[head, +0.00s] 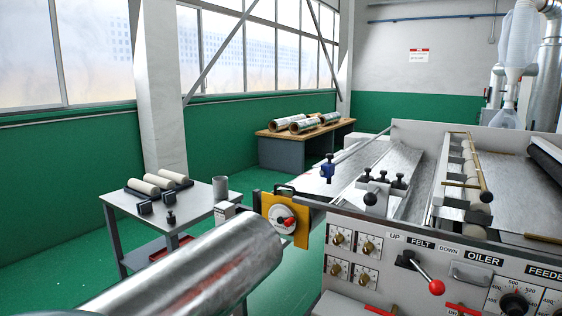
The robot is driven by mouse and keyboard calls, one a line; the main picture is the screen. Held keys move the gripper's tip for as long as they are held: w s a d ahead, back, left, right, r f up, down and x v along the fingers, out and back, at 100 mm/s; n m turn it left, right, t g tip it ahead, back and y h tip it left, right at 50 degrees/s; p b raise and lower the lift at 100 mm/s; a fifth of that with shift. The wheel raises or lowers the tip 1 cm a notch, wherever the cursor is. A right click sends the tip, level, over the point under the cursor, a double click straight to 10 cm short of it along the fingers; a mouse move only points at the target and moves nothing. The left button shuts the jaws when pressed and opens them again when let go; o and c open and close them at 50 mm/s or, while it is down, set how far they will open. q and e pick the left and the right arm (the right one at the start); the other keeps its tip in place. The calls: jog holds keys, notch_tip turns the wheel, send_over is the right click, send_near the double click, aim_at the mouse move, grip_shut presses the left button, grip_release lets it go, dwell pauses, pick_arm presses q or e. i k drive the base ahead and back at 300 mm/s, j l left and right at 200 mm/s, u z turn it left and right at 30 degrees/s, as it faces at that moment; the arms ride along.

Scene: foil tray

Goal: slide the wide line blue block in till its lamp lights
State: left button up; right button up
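A small blue block (327,170) with a dark knob on top stands upright at the left part of the grey metal tray (345,182) of the machine. It is apart from a group of black-knobbed clamps (384,181) to its right. I cannot make out a lit lamp near it, and cannot tell how far in the block sits. Neither of my grippers shows in the head view.
A large shiny metal roll (190,270) fills the lower left foreground. The machine's front panel (400,262) carries a red-knobbed lever (436,287) and dials. A side table (112,197) with pale rollers stands left; a bench (270,150) with foil rolls stands behind.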

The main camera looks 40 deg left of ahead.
aim_at(329, 167)
jog(key=u, duration=1.1)
